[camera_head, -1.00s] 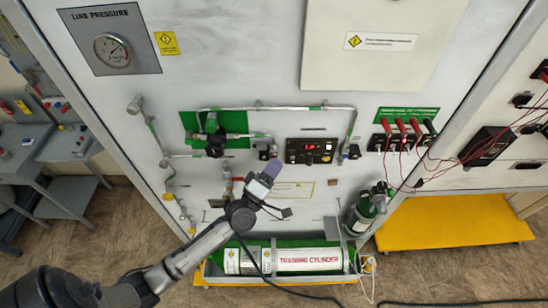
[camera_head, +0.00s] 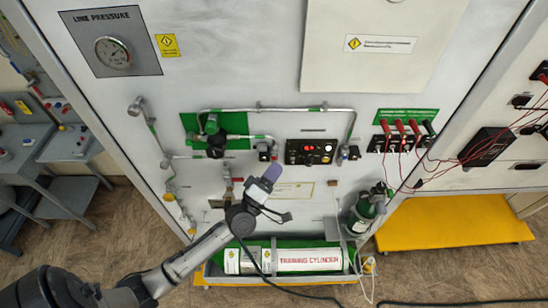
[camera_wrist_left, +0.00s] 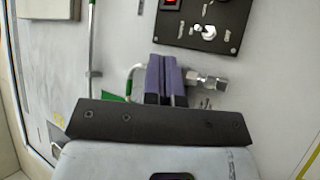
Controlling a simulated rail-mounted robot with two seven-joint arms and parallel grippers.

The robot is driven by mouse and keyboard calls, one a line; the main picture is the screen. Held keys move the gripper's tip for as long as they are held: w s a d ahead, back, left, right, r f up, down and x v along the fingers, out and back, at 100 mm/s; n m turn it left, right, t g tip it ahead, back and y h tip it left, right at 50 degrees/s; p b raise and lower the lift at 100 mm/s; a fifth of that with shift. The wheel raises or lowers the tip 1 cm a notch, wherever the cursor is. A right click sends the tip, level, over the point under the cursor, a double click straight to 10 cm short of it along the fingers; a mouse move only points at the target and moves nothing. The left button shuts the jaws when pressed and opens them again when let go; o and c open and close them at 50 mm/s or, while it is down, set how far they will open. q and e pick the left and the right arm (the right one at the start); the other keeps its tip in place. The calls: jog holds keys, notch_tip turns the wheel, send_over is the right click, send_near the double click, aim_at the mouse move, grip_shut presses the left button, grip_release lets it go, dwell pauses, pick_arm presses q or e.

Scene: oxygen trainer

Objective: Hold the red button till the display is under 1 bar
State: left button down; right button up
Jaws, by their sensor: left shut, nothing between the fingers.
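The black control box (camera_head: 311,152) on the white panel carries a small lit red display (camera_head: 309,147) and several small knobs or buttons. The display's digits are too small to read, and I cannot tell which control is the red button. My left gripper (camera_head: 272,172) is shut and empty, below and left of the box, apart from it. In the left wrist view, the shut purple fingers (camera_wrist_left: 166,80) are in front of the panel, below and left of the box (camera_wrist_left: 208,22). A red lit patch and a toggle switch show there, with the box's top cut off. My right gripper is not in view.
A line pressure gauge (camera_head: 113,52) is at the upper left. Metal pipes and fittings surround the box, with a green-backed valve (camera_head: 213,135) to its left. Red cables (camera_head: 414,130) plug in at right. The training cylinder (camera_head: 308,259) lies below.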

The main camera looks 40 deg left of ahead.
pick_arm(q)
jog(key=shift+s+d, duration=0.15)
jog(key=shift+d, duration=0.1)
jog(key=s+d, duration=0.1)
jog(key=s+d+p, duration=0.1)
jog(key=s+d, duration=0.1)
jog(key=shift+s+d, duration=0.15)
jog(key=shift+s, duration=0.15)
dwell(0.5)
dwell(0.3)
